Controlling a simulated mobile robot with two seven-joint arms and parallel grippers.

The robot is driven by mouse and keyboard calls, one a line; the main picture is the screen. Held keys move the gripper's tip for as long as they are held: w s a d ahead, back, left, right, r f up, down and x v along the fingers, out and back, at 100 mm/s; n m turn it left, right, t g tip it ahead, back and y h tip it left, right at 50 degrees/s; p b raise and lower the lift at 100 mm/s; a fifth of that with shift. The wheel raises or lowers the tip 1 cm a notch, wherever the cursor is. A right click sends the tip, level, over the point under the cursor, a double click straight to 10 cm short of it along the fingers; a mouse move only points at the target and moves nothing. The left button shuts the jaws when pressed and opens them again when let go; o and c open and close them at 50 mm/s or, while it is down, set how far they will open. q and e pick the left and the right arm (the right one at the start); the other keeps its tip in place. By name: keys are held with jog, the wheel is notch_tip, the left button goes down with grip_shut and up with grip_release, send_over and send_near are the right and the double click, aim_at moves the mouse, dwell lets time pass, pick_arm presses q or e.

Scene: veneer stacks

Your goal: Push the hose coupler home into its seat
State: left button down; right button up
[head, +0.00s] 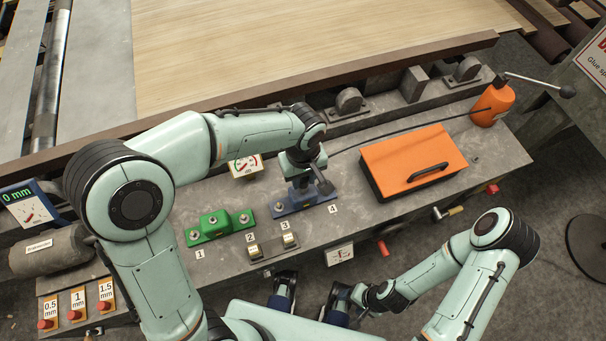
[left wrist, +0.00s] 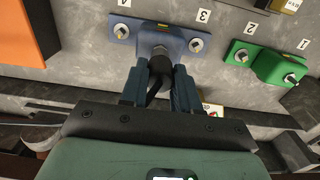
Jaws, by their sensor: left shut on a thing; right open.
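The blue seat block (head: 322,194) is on the grey bench by label 4, with a bolt at each end. It also shows at the top of the left wrist view (left wrist: 177,36). My left gripper (left wrist: 160,75) is above the block's middle, pointing at it. It is shut on the black hose coupler (left wrist: 157,81), whose front end meets or nearly meets the block's middle; I cannot tell how deep it sits. In the head view the gripper and arm hide most of the coupler. My right gripper (head: 345,303) is open and low before the bench, partly unclear.
A green block (head: 218,225) and a small block with brass parts (head: 272,247) stand left of the seat. An orange-lidded box (head: 412,160) is to the right. A dark hose runs behind it to an orange bottle (head: 492,104).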

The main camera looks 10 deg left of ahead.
pick_arm(q)
jog(key=shift+f+b, duration=0.55)
jog(key=shift+f, duration=0.25)
jog(key=c, duration=0.8)
grip_release()
jog(key=shift+o, duration=0.2)
notch_tip(320, 180, up, 14)
jog(key=p, duration=0.2)
jog(key=shift+f, duration=0.25)
